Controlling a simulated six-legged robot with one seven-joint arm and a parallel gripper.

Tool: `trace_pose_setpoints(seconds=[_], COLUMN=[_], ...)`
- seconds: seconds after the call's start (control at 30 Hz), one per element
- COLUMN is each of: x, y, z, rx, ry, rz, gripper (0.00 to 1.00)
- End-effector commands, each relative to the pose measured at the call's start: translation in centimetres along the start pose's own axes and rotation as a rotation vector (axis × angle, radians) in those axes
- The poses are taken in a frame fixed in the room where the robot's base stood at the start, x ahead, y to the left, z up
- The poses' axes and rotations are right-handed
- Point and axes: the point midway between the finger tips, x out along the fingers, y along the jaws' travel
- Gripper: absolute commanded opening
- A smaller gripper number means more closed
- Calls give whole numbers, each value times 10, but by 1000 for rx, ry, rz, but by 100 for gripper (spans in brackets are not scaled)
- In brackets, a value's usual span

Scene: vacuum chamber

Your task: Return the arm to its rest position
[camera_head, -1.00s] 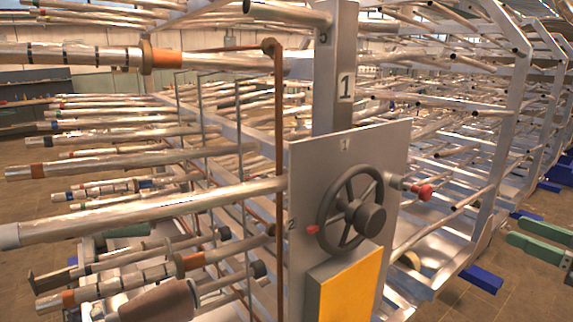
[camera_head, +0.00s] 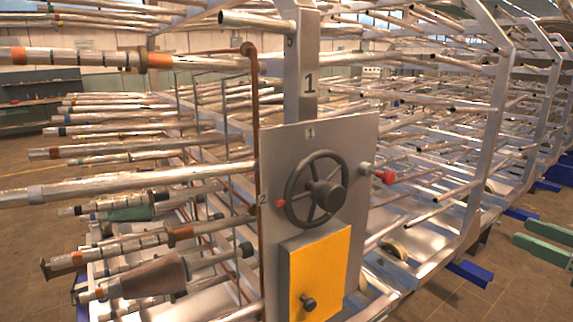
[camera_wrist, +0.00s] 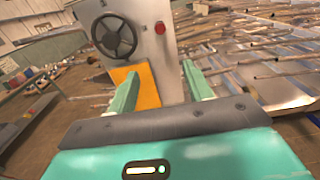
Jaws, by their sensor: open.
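My gripper (camera_head: 518,231) reaches into the right edge of the head view, where its two green fingers show apart and empty. In the wrist view my gripper (camera_wrist: 162,92) has its green fingers spread wide, with nothing between them. Beyond the fingers stands the grey control panel (camera_head: 353,155) with a dark handwheel (camera_head: 327,190), a red knob (camera_head: 388,177) and a yellow box (camera_head: 325,265). The fingers appear clear of the panel. The rest of my arm is out of the head view.
A large metal rack of pipes (camera_head: 465,190) fills the right and back. Several long pipes (camera_head: 140,183) stick out at the left. Blue feet (camera_head: 468,272) stand on the brown tiled floor (camera_head: 450,300). Open floor lies at the lower right.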

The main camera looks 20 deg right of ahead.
Motion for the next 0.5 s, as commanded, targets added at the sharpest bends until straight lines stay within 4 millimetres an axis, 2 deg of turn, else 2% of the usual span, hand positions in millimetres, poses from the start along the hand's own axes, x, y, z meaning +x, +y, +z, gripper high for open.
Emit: trace_pose_setpoints(seconds=[0.13,0.2,0.37,0.5], x=[1,22,58,88], y=[0,12,36,65], z=[0,-7,-25,-44], rx=[1,-37,-125,-237], ry=[0,44,139,231], rz=[0,45,132,231], gripper=[51,51,51,51])
